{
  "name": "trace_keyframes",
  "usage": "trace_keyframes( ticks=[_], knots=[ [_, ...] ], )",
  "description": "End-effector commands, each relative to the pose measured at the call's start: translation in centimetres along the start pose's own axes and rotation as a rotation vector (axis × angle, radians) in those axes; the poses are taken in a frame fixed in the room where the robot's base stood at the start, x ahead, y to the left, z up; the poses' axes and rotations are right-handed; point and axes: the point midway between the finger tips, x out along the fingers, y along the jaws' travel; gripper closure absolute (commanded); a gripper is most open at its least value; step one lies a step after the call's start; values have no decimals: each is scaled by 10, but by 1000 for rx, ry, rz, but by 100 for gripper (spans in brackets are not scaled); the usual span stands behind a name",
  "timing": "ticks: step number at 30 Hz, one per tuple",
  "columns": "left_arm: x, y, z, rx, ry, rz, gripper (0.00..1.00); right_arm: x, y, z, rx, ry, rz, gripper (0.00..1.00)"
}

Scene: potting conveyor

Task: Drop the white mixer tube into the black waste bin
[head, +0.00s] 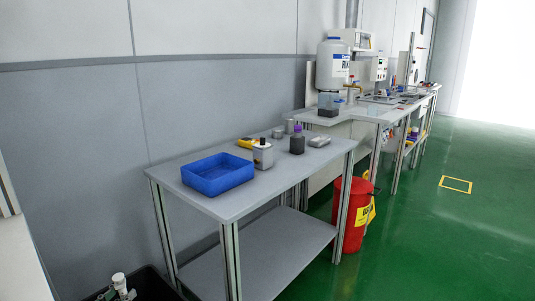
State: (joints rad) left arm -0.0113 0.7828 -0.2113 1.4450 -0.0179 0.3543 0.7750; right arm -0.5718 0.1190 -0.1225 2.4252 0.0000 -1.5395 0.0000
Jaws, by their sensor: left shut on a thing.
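The black waste bin (160,285) stands on the floor at the bottom left, cut off by the lower edge of the head view. My left gripper (121,293) shows only in small part at that edge, in front of or over the bin's opening. It is shut on a small white piece (119,279), which looks like the white mixer tube. Most of the gripper is out of frame, and I cannot tell how deep the tube is relative to the bin's rim. My right gripper is not in view.
A grey table (265,188) beside the bin bears a blue tray (218,180), a yellow tool (247,143), a white-grey container (263,155) and a dark bottle (297,144). A red bin (351,205) stands beyond its right end.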

Motion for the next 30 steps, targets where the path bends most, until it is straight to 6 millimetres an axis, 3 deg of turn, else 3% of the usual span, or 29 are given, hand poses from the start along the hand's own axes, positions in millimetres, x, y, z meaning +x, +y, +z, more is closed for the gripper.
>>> trace_keyframes(
  ticks=[4, 17, 18, 24, 30],
  knots=[
    [0, 0, 17, 1, 0, 0, 100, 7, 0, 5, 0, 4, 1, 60],
    [0, 0, 20, 0, 0, 0, 100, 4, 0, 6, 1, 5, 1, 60],
    [0, 0, 20, 0, 0, 0, 83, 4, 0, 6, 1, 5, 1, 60],
    [0, 0, 20, 0, 1, 0, 66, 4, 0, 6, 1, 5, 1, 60],
    [0, 0, 20, 0, 1, 0, 64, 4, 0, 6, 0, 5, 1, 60]
  ],
)
